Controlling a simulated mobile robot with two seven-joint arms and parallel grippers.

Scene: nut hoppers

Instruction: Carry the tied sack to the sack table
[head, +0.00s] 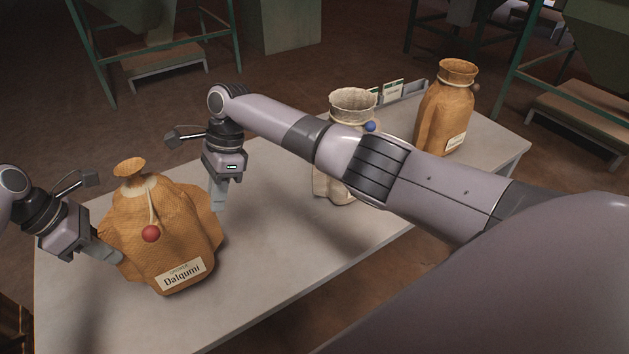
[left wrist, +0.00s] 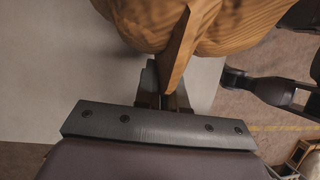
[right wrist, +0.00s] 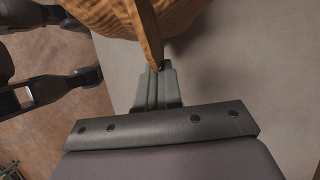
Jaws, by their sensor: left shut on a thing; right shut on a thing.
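The tied brown sack (head: 165,245) labelled "Dalqumi" is at the left end of the grey table (head: 265,255), tilted, with a cord and a red ball at its neck. My left gripper (head: 118,257) is shut on its left side; in the left wrist view a fold of the sack (left wrist: 178,50) is pinched between the fingers (left wrist: 165,85). My right gripper (head: 218,208) is shut on its right side; in the right wrist view the fingers (right wrist: 156,70) pinch another fold of the sack (right wrist: 148,35). I cannot tell whether its bottom touches the table.
A pale sack (head: 352,105) with a blue ball stands mid-table, partly hidden by my right arm. Green-framed hoppers with low benches (head: 155,60) stand behind on the floor.

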